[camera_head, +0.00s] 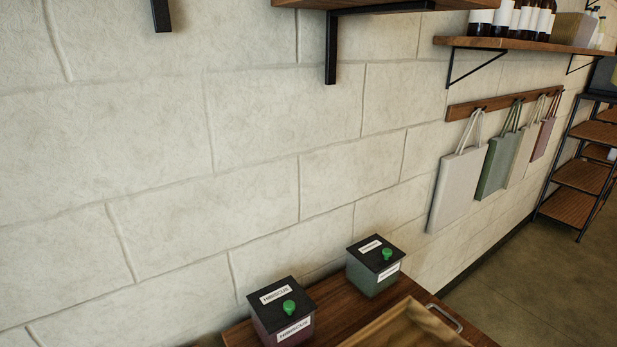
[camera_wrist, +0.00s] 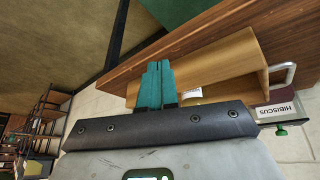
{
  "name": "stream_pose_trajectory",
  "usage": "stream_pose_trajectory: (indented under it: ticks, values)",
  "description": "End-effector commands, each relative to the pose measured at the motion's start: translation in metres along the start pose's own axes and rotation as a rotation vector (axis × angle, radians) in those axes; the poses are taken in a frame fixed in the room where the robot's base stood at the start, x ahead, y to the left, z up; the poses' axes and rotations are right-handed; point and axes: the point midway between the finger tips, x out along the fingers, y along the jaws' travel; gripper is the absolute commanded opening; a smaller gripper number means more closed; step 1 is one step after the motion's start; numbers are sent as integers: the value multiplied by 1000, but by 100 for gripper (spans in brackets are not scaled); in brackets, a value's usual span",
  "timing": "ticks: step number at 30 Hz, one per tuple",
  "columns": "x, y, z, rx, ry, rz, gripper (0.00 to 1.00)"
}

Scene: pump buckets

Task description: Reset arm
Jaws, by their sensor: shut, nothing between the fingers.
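My gripper (camera_wrist: 156,88) shows in the wrist view with its teal fingers together and nothing between them. Behind the fingers is a wooden tray (camera_wrist: 225,57) with a metal handle, on the wooden table. The arm and gripper do not show in the head view. In the head view a dark box labelled HIBISCUS (camera_head: 283,312) with a green knob stands on the table. A second, greenish box (camera_head: 374,266) with a green knob stands to its right; its label is too small to read. A HIBISCUS box (camera_wrist: 279,110) also shows at the right of the wrist view.
The tray (camera_head: 415,325) lies at the front of the wooden table (camera_head: 467,325), by the pale block wall (camera_head: 200,190). Wall shelves (camera_head: 530,46) hold bottles. Several bags (camera_head: 458,185) hang from a rack. A shelf unit (camera_head: 582,176) stands far right, with open floor (camera_head: 530,270) before it.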

Motion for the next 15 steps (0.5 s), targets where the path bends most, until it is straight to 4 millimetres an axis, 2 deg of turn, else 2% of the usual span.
stream_pose_trajectory:
  ticks: [1, 6, 9, 12, 15]
  values:
    - [-5, 0, 20, 24, -5, -9, 0]
    - [-24, -10, 67, 98, -5, -50, 0]
    - [-14, -9, 110, 104, -141, -44, 0]
    - [-12, -8, 145, 109, -246, -41, 0]
    - [-12, -8, 171, 114, -321, -40, 0]
